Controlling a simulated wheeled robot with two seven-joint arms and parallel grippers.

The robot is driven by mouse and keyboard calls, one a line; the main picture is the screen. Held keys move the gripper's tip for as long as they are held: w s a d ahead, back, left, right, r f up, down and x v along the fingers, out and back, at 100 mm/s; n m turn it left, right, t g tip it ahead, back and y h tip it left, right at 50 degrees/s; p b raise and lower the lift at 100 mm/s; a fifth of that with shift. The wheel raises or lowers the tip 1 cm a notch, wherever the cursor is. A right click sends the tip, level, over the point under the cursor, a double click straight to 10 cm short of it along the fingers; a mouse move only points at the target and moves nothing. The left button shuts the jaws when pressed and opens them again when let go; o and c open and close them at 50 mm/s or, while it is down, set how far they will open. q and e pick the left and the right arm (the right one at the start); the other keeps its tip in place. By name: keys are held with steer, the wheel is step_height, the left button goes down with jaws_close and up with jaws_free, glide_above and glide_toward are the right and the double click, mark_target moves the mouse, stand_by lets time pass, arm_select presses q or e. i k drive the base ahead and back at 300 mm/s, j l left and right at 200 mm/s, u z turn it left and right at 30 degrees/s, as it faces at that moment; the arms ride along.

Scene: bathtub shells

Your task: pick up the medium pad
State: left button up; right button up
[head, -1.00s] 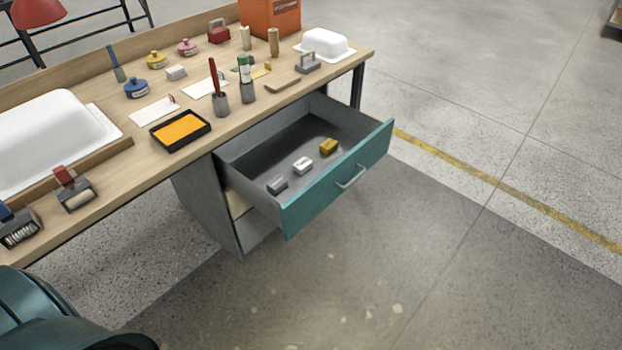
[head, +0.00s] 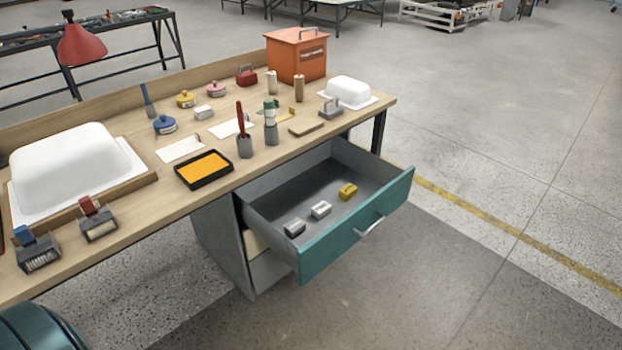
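The open drawer (head: 262,232) of the workbench holds three small blocks that look like pads, in a row on its dark floor. The grey block (head: 294,227) is at the left, the white block (head: 320,209) is in the middle, and the yellow block (head: 348,191) is at the right. They lie apart from one another. I cannot read any marking that tells which one is the medium pad. Neither of my grippers shows in the head view.
The teal drawer front (head: 358,226) sticks out over clear floor. On the wooden bench (head: 148,215) stand a black tray with orange filling (head: 204,169), white tub shells (head: 75,166), brush cups (head: 245,146), several small jars and an orange box (head: 296,56).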

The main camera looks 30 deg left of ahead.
mark_target(295, 227)
steer(key=i+j, duration=0.3)
steer(key=j, duration=0.15)
steer(key=i+j, duration=0.3)
steer(key=j, duration=0.2)
steer(key=i+j, duration=0.3)
steer(key=j, duration=0.15)
